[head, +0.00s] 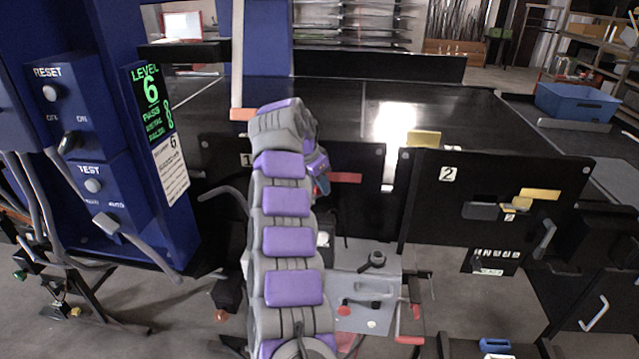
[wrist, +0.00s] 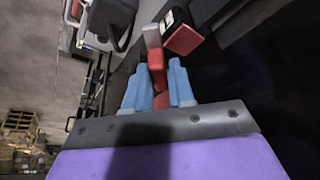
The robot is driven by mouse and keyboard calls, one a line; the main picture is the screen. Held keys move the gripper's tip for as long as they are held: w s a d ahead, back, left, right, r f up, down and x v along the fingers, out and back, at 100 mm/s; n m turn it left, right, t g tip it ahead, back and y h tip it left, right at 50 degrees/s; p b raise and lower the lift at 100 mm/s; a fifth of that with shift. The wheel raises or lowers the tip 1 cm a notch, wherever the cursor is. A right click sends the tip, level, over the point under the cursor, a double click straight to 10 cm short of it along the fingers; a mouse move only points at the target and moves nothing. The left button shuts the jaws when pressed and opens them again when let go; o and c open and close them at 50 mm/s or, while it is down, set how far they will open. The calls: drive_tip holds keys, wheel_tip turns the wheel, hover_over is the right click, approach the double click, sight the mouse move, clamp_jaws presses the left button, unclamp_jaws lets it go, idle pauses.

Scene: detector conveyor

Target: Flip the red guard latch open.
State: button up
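The red guard latch shows as a red bar (head: 345,178) on the black panel marked 1, just right of my gripper in the head view. In the wrist view a red piece with a grey tip (wrist: 157,66) stands in line with the gap between my fingers, and a red block (wrist: 184,40) lies just beyond it. I cannot tell which red part is the latch's lid. My gripper (wrist: 160,80) has its two blue fingers apart, one on each side of the narrow red piece. Whether they touch it is unclear. In the head view my arm hides most of the gripper.
A blue control box (head: 95,130) with RESET and TEST switches stands at left. Panel 2 (head: 490,200), with yellow and black fittings and a handle, is at right. A grey plate (head: 365,300) with a knob and handle sits low in front. A blue bin (head: 575,102) is at far right.

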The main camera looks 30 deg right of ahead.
clamp_jaws()
drive_tip(key=shift+s+n+b, duration=0.1)
drive_tip(key=shift+n+b, duration=0.2)
drive_tip(key=shift+b, duration=0.2)
drive_tip(key=shift+f+n+t+b, duration=0.1)
drive_tip(key=shift+n+t+b, duration=0.2)
drive_tip(key=shift+n+b, duration=0.3)
drive_tip(key=shift+s+d+n+t+y+b, duration=0.15)
drive_tip(key=shift+s+n+t+b, duration=0.1)
drive_tip(key=shift+n+b, duration=0.3)
drive_tip(key=shift+s+d+n+t+y+b, duration=0.15)
drive_tip(key=shift+n+t+b, duration=0.1)
drive_tip(key=shift+n+b, duration=0.3)
drive_tip(key=n+p, duration=0.1)
drive_tip(key=n, duration=0.1)
drive_tip(key=n+t+y+p, duration=0.1)
drive_tip(key=n+p, duration=0.1)
drive_tip(key=shift+s+d+n, duration=0.1)
drive_tip(key=shift+s+n, duration=0.1)
drive_tip(key=shift+n, duration=0.1)
